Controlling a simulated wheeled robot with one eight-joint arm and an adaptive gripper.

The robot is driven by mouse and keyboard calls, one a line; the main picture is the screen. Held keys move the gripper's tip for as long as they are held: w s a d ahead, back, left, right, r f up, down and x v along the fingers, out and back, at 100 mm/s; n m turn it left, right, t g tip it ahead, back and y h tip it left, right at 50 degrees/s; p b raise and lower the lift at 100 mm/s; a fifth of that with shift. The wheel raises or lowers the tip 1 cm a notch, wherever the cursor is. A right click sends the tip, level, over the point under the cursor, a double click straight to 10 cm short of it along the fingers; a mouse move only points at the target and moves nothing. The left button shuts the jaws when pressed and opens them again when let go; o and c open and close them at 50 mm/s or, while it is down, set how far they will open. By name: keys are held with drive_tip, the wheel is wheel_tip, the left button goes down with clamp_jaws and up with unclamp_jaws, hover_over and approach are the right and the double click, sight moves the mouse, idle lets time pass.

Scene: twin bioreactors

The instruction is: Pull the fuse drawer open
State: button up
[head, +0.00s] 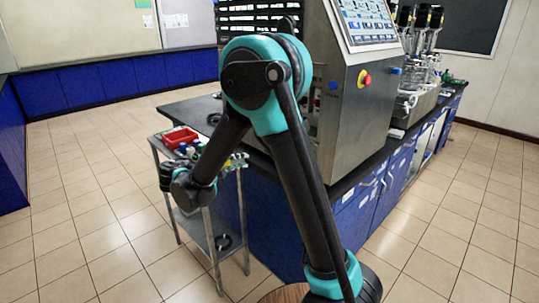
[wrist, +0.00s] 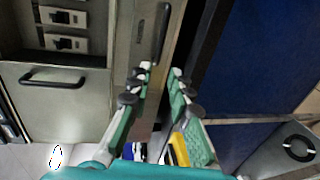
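In the wrist view a grey front (wrist: 60,105) with a black bar handle (wrist: 52,79) is at the left. A second black bar handle (wrist: 162,35) is on a grey panel at the top centre. No label is readable, so I cannot tell which one is the fuse drawer. My gripper (wrist: 162,72) has its green-padded fingers apart with nothing gripped at the tips. Its tips lie below the second handle in the picture, and I see no contact. In the head view my gripper (head: 168,176) is near the cart, and no drawer front is clearly visible.
Two switch units (wrist: 65,30) sit in a recess above the left handle. The head view shows a metal cart (head: 213,250) with a red tray (head: 180,137), beside the dark bench (head: 190,106). A steel console (head: 355,115) stands on the bench. The tiled floor at the left is clear.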

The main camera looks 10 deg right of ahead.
drive_tip(key=x, duration=1.6)
drive_tip(key=shift+d, duration=0.15)
drive_tip(key=shift+c, duration=0.6)
clamp_jaws()
